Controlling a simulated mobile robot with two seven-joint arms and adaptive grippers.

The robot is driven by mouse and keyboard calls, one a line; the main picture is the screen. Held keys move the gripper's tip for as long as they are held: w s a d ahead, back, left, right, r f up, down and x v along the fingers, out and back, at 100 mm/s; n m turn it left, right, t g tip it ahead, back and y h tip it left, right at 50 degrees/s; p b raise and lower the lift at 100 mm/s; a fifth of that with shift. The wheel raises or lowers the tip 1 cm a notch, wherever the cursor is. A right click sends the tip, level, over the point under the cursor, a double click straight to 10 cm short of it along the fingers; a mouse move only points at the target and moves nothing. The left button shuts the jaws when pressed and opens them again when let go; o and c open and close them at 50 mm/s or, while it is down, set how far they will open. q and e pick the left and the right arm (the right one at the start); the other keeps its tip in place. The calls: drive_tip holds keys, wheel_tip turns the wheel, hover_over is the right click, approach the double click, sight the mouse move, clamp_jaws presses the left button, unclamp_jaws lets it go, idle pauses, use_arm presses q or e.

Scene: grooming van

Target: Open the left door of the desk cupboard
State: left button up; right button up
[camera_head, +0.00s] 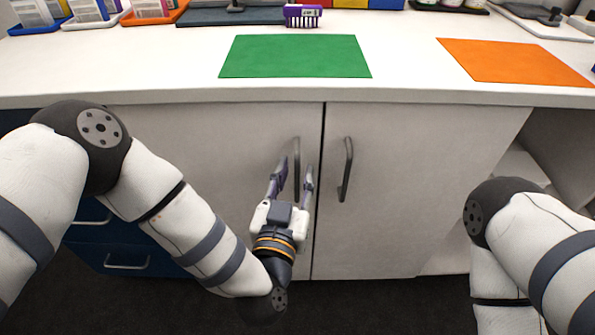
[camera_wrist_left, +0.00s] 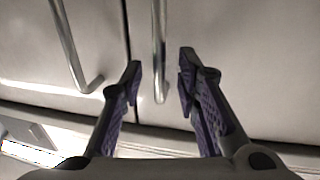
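The desk cupboard has two pale doors side by side, both shut. The left door (camera_head: 210,150) carries a dark vertical bar handle (camera_head: 296,158) near the middle seam. My left gripper (camera_head: 293,178) is open in front of this door, pointing at it. In the left wrist view, the handle (camera_wrist_left: 160,50) stands between the two spread fingers (camera_wrist_left: 161,75), with a gap on each side. The right door (camera_head: 420,180) has a similar handle (camera_head: 346,170), which shows at the left of the wrist view (camera_wrist_left: 75,50). My right gripper is out of view.
Blue drawers (camera_head: 125,262) are left of the cupboard, partly behind my left arm. Open shelving (camera_head: 525,165) is at right.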

use_arm(q)
drive_tip(key=shift+w+d, duration=0.2)
drive_tip(key=shift+w, duration=0.85)
clamp_jaws()
drive_tip(key=shift+s, duration=0.15)
